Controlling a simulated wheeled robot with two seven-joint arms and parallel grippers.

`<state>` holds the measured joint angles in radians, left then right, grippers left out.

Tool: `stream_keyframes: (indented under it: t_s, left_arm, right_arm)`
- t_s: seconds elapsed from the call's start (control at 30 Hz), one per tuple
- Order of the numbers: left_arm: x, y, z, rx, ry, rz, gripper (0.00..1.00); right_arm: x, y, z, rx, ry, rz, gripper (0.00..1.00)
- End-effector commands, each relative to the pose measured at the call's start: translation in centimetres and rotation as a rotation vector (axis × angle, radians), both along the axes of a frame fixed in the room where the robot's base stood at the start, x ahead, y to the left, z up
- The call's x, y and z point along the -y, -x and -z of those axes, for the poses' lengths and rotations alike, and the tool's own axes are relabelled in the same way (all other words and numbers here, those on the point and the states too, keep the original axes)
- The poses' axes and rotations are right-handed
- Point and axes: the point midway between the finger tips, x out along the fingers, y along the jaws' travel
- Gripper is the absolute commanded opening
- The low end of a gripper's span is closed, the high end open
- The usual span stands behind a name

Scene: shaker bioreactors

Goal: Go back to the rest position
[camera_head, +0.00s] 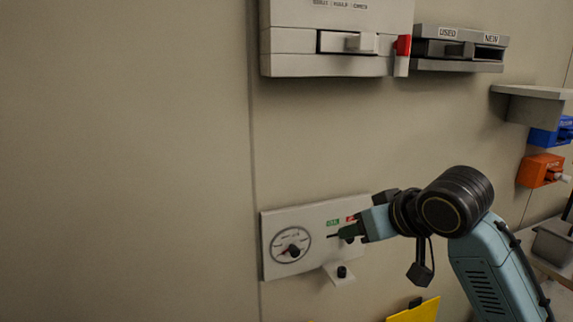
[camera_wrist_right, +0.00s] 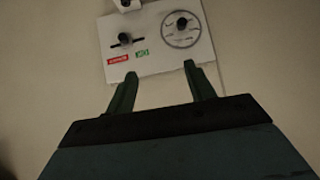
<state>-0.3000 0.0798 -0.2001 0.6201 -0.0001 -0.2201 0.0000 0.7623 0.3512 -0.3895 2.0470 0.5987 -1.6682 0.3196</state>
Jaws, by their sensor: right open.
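My right arm comes in from the lower right in the head view, and its gripper (camera_head: 345,232) is in front of the right part of a white wall panel (camera_head: 310,215). In the right wrist view the gripper (camera_wrist_right: 158,78) is open, with its two fingers apart and nothing between them. The panel (camera_wrist_right: 165,60) shows beyond the fingertips, with a round dial (camera_wrist_right: 182,28), a black knob on a slot, and red and green labels. I cannot tell how far the fingertips are from the panel. My left gripper is not in view.
A white wall unit (camera_head: 330,62) with a red part (camera_head: 403,45) is above. A grey USED/NEW holder (camera_head: 458,50), a shelf (camera_head: 530,92), and blue (camera_head: 550,134) and orange (camera_head: 540,170) holders are at right. A yellow item (camera_head: 415,312) is below. The left wall is bare.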

Motion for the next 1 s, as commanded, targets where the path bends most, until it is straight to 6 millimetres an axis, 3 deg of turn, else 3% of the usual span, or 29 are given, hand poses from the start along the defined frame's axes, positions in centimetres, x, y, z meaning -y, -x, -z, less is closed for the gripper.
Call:
stream_keyframes:
  t_s: [0.03,0.2,0.37,0.5,0.7,1.0]
  left_arm:
    - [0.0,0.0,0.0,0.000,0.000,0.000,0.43]
    - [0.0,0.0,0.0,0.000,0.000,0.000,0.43]
    - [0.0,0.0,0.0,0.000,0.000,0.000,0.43]
    - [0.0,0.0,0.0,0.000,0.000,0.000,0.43]
    - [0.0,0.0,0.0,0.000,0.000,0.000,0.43]
    - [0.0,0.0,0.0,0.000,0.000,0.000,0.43]
  right_arm:
    - [0.0,1.0,3.0,-0.033,-0.001,0.002,0.54]
    - [0.5,4.7,10.7,-0.114,0.007,0.028,0.54]
    - [1.4,9.3,17.1,-0.196,0.026,0.066,0.54]
    - [2.7,14.2,21.8,-0.273,0.056,0.106,0.54]
    - [4.8,21.3,26.6,-0.380,0.115,0.166,0.54]
    - [7.3,29.1,29.6,-0.495,0.199,0.224,0.54]
